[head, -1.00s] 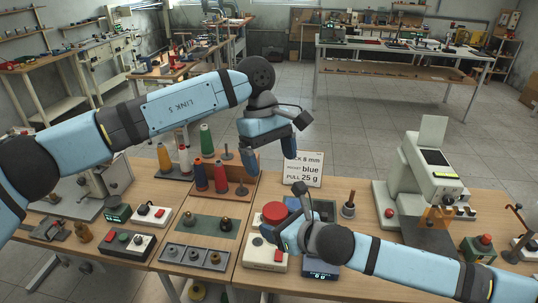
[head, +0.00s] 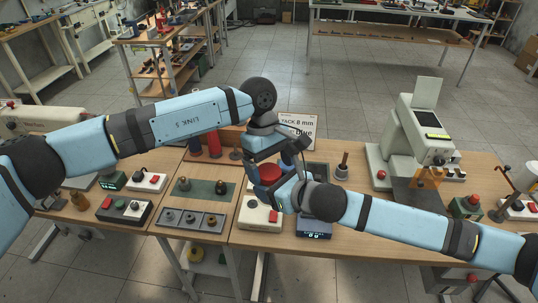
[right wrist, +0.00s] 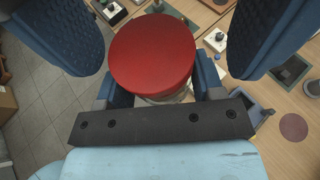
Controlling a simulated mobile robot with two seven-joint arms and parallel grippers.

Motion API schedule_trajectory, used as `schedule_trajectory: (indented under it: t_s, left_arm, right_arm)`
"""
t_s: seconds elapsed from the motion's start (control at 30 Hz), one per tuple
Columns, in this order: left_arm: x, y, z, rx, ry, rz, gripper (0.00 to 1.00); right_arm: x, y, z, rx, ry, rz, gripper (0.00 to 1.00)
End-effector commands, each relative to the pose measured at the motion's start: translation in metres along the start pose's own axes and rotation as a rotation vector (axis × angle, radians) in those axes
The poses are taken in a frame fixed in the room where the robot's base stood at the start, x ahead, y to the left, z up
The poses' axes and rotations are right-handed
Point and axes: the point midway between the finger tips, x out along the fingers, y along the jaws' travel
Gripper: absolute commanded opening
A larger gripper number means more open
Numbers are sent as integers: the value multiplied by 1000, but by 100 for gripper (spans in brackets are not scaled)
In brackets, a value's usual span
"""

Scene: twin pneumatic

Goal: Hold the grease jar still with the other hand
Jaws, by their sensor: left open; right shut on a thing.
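The grease jar shows as a red round lid (head: 268,173) in the head view, between my two grippers. In the right wrist view the red lid (right wrist: 153,55) fills the upper middle, and a little of the pale body shows below it. My right gripper (head: 273,195) is shut on the jar's body, with its blue fingers on both sides below the lid. My left gripper (head: 275,165) is open above the jar. Its two blue fingers stand left and right of the lid in the right wrist view, apart from it. Most of the jar's body is hidden.
A white box with a red button (head: 257,216) and a small scale (head: 314,226) stand just in front. A sign (head: 299,128) stands behind, and a post on a base (head: 342,166) is to the right. A pale press machine (head: 413,140) is further right.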

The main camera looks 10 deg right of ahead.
Motion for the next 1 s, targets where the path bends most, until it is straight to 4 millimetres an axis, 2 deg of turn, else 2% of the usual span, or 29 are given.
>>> schedule_trajectory:
  t_s: [0.23,0.4,0.47,0.5,0.63,0.83,1.0]
  left_arm:
    - [0,0,0,0,0,0,88]
    - [0,0,0,0,0,0,49]
    - [0,0,0,0,0,1,35]
    - [0,0,0,1,0,2,32]
    - [0,1,1,-18,0,9,32]
    - [-1,2,1,-224,-1,69,32]
    - [-2,3,1,-287,-3,89,32]
  right_arm:
    - [0,0,1,0,-1,0,0]
    - [0,0,1,0,-1,1,0]
    - [0,1,1,0,-2,2,0]
    - [0,2,1,0,-2,3,0]
    - [0,3,1,0,-3,7,0]
    - [0,5,1,0,-4,11,0]
    - [0,7,1,0,-5,15,0]
